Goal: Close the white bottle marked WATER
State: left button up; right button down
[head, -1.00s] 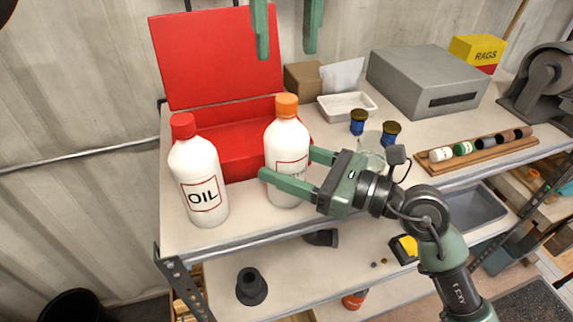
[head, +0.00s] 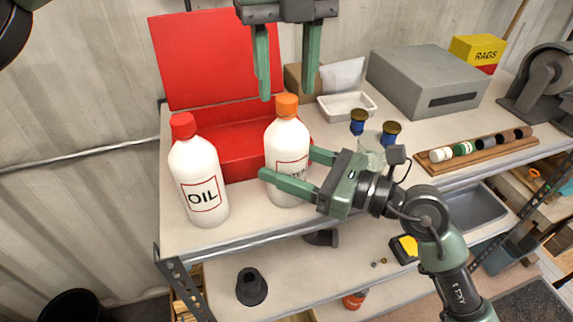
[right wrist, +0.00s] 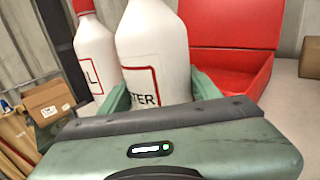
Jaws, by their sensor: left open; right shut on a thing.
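The white WATER bottle (head: 287,150) stands upright on the shelf top with an orange cap (head: 287,105) on its neck. How tightly the cap sits cannot be told. My right gripper (head: 290,178) is shut on the bottle's body, one finger on each side. In the right wrist view the bottle (right wrist: 152,50) stands between the fingers, its top cut off. My left gripper (head: 286,75) points down, open and empty, above and slightly behind the cap in the picture, with its fingers spread to either side.
A white OIL bottle (head: 198,180) with a red cap stands left of the WATER bottle. An open red toolbox (head: 218,60) lies behind. A white tray (head: 347,106), a grey box (head: 425,78) and blue jars with dark lids (head: 391,133) stand to the right.

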pick_arm(q)
jog(key=shift+f, duration=1.15)
grip_shut()
jog(key=m, duration=0.5)
jog(key=shift+m, duration=0.3)
jog(key=m, duration=2.2)
jog(key=shift+o, duration=0.3)
grip_release()
